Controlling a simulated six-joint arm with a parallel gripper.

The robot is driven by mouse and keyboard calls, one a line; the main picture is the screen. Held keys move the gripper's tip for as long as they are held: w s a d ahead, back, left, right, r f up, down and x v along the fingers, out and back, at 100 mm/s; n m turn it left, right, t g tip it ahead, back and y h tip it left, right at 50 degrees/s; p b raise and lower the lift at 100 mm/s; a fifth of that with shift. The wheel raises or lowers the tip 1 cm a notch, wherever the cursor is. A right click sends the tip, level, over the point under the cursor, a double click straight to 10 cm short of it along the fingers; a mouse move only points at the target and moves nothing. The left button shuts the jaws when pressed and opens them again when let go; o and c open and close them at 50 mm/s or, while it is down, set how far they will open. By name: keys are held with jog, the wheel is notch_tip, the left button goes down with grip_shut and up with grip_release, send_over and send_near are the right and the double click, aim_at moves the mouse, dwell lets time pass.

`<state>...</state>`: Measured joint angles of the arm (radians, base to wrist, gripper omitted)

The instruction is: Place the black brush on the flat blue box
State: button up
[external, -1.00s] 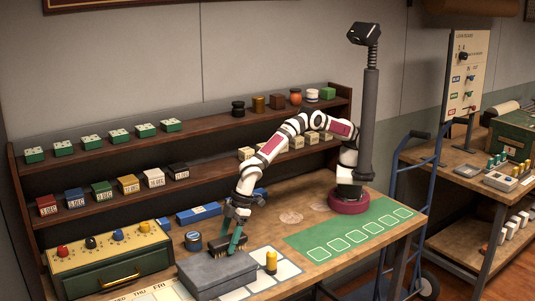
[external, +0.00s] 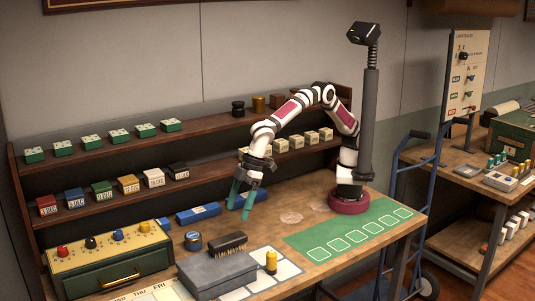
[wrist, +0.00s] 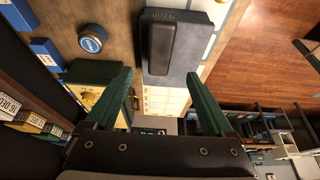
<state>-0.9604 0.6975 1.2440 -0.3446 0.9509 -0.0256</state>
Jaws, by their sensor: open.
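The black brush (external: 228,243) appears to lie along the rear edge of a flat slate blue-grey box (external: 215,272). In the wrist view the dark brush (wrist: 161,46) overlaps that box's left side, with bare grey lid (wrist: 190,60) to its right. A brighter blue flat box with a white label (external: 198,213) lies farther back on the bench. My gripper (external: 239,213), with green fingers, is open and empty above the bench, behind and above the brush. In the wrist view the brush is ahead of the open fingertips (wrist: 158,78) and apart from them.
A round blue tin (external: 193,240) stands left of the brush. A green cabinet with knobs (external: 110,262) is at the left, and a yellow-topped stamp (external: 271,262) stands right of the slate box. Shelves line the back. The green mat (external: 350,237) looks clear.

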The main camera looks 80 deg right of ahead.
jog(key=w+d+r+m+h, duration=0.1)
jog(key=d+r+m, duration=0.2)
jog(key=d, duration=0.8)
jog(key=d+r+m+h, duration=0.1)
jog(key=d+r+m, duration=0.15)
jog(key=d, duration=0.85)
jog(key=s+d+r+m+g, duration=0.25)
jog(key=s+d, duration=0.25)
jog(key=d, duration=0.5)
jog(key=s+d+f+m, duration=0.2)
jog(key=s+d, duration=0.3)
jog(key=s, duration=0.3)
jog(key=s+d+f+m, duration=0.3)
jog(key=s+d+m, duration=0.1)
jog(key=s, duration=0.5)
jog(key=shift+d+m+g+y, duration=0.3)
jog(key=shift+d+g, duration=0.15)
jog(key=shift+d, duration=0.35)
